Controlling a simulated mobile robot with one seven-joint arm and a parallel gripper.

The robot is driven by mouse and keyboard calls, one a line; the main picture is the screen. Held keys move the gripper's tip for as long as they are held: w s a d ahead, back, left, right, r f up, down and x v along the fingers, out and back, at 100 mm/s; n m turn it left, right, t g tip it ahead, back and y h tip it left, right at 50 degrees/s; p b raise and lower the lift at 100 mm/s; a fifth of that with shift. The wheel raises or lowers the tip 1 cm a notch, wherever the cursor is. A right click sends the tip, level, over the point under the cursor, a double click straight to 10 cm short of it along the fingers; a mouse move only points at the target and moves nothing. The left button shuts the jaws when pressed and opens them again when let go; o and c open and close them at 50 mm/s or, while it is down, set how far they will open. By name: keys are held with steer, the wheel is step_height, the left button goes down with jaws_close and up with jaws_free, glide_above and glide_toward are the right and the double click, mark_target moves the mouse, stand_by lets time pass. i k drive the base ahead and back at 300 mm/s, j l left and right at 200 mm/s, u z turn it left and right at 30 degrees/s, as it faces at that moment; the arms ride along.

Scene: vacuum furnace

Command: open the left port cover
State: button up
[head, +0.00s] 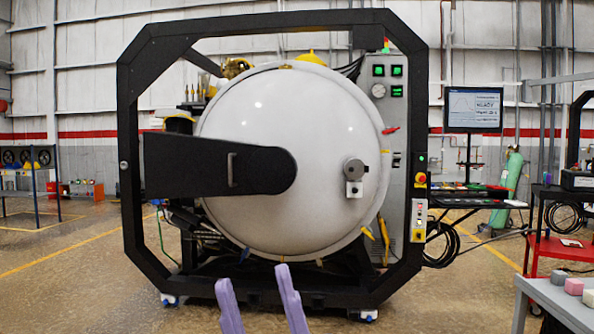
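The vacuum furnace has a large round white door (265,120), which looks closed. A broad black hinge arm (200,165) with an upright handle (232,170) crosses the door's left half. A small grey round fitting (354,169) with a white block below it sits on the door's right side. I cannot tell which part is the left port cover. My gripper (254,275) shows as two purple fingers at the bottom, spread apart with nothing between them. It appears in front of the furnace's lower frame, clear of the door.
A black octagonal frame (420,110) surrounds the furnace. A grey control panel (393,135) stands right of the door. A monitor (472,110) and a grey table (550,300) with small blocks are at the right. Open floor (70,285) lies at the left.

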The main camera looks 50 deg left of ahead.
mark_target(355, 168)
steer(key=u, duration=1.25)
steer(key=i+j+u, duration=0.1)
steer(key=i, duration=0.5)
steer(key=i+j+u, duration=0.15)
steer(key=i, duration=0.45)
steer(key=i+u, duration=0.1)
steer(key=i, duration=0.5)
steer(key=i+l+u, duration=0.15)
steer(key=i, duration=0.45)
steer(key=i+l+u, duration=0.1)
steer(key=i, duration=0.5)
steer(key=i+l+u, duration=0.15)
steer(key=i, duration=0.45)
